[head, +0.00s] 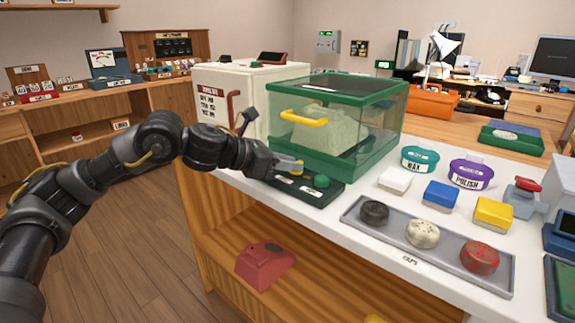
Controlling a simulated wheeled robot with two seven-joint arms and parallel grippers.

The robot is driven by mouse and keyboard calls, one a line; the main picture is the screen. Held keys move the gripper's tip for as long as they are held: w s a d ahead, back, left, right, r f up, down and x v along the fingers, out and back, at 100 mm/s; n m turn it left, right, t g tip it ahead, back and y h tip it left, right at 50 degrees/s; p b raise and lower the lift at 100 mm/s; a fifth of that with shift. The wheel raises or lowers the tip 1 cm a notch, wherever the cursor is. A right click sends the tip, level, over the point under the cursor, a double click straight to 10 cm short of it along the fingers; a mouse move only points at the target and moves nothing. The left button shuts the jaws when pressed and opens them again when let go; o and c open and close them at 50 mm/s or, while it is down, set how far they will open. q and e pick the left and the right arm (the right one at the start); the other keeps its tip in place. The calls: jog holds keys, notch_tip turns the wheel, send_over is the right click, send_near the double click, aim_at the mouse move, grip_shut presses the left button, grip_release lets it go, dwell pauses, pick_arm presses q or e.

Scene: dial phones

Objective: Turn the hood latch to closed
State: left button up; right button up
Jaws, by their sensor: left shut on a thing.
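The hood (388,115) is a clear box with a green frame on the white counter, a pale lump visible inside it. A yellow handle (304,118) is on its front. A dark panel (325,196) with small labels and a green knob (321,181) lies in front of the hood. My left gripper (288,166) is at the panel's left part, shut on a small yellow piece (298,167), which looks like the hood latch. The fingers hide much of it, so its turn position cannot be read. My right gripper is out of view.
A white cabinet (243,88) with a red handle stands behind my left gripper. A grey tray (450,258) with several round caps is at the front right. Wax (420,160) and polish (471,174) tubs and coloured blocks stand right of the hood.

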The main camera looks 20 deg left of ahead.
pick_arm(q)
jog(key=shift+r, duration=0.1)
jog(key=o, duration=0.9)
jog(key=shift+w, duration=0.15)
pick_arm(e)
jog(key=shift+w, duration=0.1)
pick_arm(q)
jog(key=p+v, duration=0.1)
jog(key=v, duration=0.9)
jog(key=shift+s+a, duration=0.2)
jog(key=shift+s, duration=0.1)
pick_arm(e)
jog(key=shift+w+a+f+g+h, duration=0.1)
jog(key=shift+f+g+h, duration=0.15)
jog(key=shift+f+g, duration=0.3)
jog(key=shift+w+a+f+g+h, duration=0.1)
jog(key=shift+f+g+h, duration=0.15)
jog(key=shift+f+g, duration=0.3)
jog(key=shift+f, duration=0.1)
